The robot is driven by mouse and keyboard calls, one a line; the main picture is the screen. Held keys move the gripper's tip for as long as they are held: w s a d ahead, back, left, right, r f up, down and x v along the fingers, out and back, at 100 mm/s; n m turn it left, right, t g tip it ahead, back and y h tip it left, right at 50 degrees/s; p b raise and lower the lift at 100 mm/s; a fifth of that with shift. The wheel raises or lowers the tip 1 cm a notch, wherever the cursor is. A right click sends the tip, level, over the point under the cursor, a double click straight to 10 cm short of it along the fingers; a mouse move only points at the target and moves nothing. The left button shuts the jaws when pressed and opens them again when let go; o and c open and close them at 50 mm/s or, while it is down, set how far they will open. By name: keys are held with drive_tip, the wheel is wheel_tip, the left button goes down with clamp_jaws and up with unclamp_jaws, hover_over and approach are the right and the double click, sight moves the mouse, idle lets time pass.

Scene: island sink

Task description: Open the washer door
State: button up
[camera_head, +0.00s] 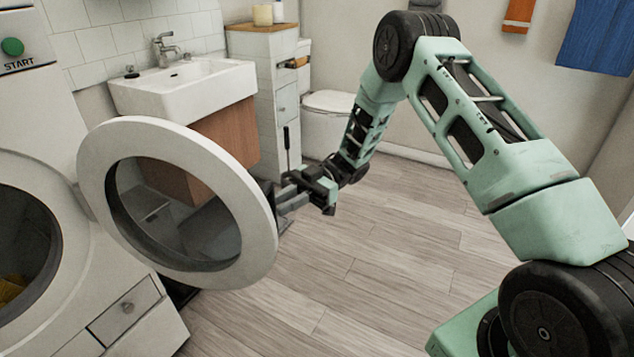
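The washer (95,275) stands at the left. Its round white door (253,228) with a glass middle is swung wide open, away from the dark drum opening (25,250). A little yellow cloth shows inside the drum. My gripper (284,200) is at the right edge of the door, with its fingers pointing left toward the rim. The door rim hides part of the fingers, so I cannot tell whether they touch it or how far apart they are.
A white sink (185,88) on a wooden cabinet stands behind the door. A narrow cabinet (265,70) and a toilet (327,120) are at the back. The wooden floor (380,260) is clear in the middle. Blue and orange towels hang at the upper right.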

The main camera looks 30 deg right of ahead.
drive_tip(key=v, duration=1.4)
drive_tip(key=shift+d, duration=0.2)
